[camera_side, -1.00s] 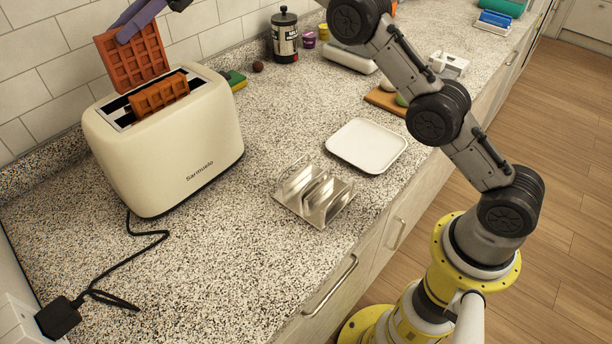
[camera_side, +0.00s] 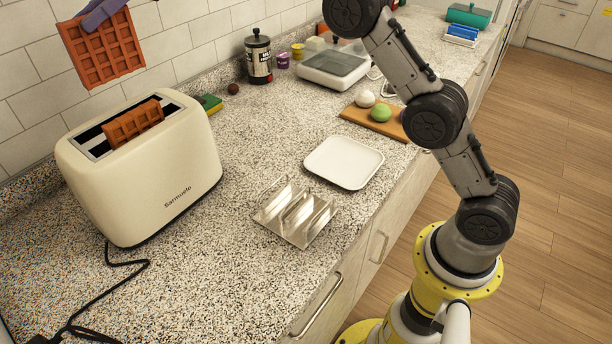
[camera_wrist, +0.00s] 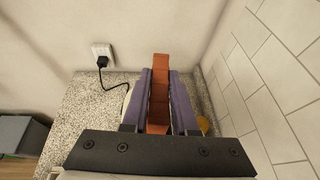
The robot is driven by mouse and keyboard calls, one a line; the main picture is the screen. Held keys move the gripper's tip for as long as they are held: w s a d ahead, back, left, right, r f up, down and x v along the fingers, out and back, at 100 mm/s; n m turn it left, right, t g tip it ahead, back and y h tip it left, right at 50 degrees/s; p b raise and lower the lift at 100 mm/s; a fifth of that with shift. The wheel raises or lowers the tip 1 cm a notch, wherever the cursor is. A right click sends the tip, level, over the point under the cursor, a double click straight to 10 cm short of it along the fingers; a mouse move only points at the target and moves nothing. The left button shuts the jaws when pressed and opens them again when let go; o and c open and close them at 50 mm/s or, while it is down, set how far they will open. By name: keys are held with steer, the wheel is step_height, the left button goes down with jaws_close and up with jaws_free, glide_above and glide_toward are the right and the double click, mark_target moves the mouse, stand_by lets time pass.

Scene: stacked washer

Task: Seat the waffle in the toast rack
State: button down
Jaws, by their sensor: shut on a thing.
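A brown-orange waffle (camera_side: 102,48) hangs upright above the toaster in the side view, clear of its slots. My gripper (camera_side: 103,14) is shut on its top edge. In the wrist view my gripper (camera_wrist: 159,100) has purple fingers on both sides of the waffle (camera_wrist: 160,75), seen edge-on. The metal toast rack (camera_side: 296,214) stands on the counter to the right of the toaster, with its slots empty. A second waffle (camera_side: 134,122) sticks up out of a slot of the cream toaster (camera_side: 150,185).
A white square plate (camera_side: 344,162) lies behind the rack. A wooden board (camera_side: 372,121) with a white and a green round item, a French press (camera_side: 258,60) and a scale (camera_side: 333,68) stand farther back. The tiled wall (camera_side: 40,60) is close behind the held waffle. Counter between toaster and rack is clear.

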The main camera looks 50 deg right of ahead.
steer(key=s+d+r+m+t+h, duration=0.2)
steer(key=s+d+r+m+t, duration=0.3)
steer(key=s+r+m+t, duration=0.15)
steer(key=s+d+f+m+t+h, duration=0.2)
steer(key=s+d+f+m+h, duration=0.15)
steer(key=d+f, duration=0.55)
steer(key=s+d+f+m+t+h, duration=0.3)
steer(key=s+d+f, duration=0.1)
steer(key=f, duration=0.8)
steer(key=s+a+f+n+g+y, duration=0.1)
steer(key=s+n+g+y, duration=0.25)
steer(key=s, duration=0.25)
steer(key=s+a+f+n+g+y, duration=0.2)
steer(key=s+n+g+y, duration=0.15)
steer(key=s+n, duration=0.2)
steer(key=s+d+r+n+g+y, duration=0.1)
steer(key=s+r+n+g, duration=0.15)
steer(key=s, duration=0.55)
steer(key=s+d+r+n+g+y, duration=0.1)
steer(key=s+d+n+g, duration=0.15)
steer(key=s, duration=0.55)
glide_above(296, 206)
steer(key=s, duration=0.3)
step_height(296, 206, down, 12)
steer(key=shift+w+d+f+g, duration=0.25)
steer(key=shift+d+g, duration=0.1)
steer(key=shift+d, duration=0.05)
